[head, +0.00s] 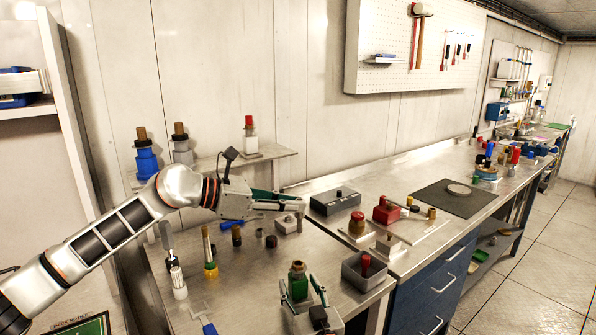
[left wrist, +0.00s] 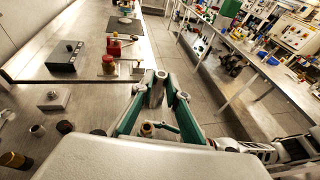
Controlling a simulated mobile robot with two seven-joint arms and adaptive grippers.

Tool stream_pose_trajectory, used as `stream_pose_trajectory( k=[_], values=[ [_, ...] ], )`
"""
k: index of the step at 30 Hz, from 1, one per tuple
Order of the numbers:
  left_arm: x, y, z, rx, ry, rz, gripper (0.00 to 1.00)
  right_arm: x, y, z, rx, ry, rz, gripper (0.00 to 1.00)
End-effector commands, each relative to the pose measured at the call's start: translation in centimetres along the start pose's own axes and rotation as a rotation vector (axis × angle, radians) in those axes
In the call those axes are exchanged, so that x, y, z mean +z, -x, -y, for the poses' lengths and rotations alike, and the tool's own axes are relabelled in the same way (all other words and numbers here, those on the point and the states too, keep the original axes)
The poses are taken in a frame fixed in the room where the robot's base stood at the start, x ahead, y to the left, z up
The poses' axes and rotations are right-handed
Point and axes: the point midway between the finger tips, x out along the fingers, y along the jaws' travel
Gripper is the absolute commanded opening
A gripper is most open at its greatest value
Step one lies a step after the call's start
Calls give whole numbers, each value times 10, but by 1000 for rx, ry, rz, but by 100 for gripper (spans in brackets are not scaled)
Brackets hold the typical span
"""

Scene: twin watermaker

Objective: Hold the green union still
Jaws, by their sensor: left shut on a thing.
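The green union (head: 298,287), with a brass-coloured top (head: 297,267), stands upright near the front of the near bench. My right gripper (head: 301,292) is at it, with a finger on either side. Whether those fingers press on it is too small to tell.
Several small fittings and upright tools stand left of the union. A grey tray (head: 367,274) with a red-topped part stands to its right. A dark box (head: 335,201) and a red block (head: 386,212) are farther back. A black mat (head: 440,200) lies on the far bench.

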Motion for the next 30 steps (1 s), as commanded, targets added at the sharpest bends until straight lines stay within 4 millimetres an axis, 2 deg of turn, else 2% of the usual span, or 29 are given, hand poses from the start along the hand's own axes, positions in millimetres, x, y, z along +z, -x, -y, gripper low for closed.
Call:
stream_pose_trajectory(
  k=[5,8,15,21,27,30],
  values=[
    [0,0,0,0,0,0,0,1,7,0,0,-1,1,50],
    [0,0,0,0,0,0,0,2,20,-1,1,-1,1,50],
    [0,0,0,0,0,0,0,2,69,0,0,-2,2,50],
    [0,0,0,0,0,0,0,2,102,0,0,-1,2,50],
    [0,0,0,0,0,0,0,0,119,-1,2,1,2,50],
    [0,0,0,0,0,0,0,5,125,-9,22,14,21,50]
  ],
)
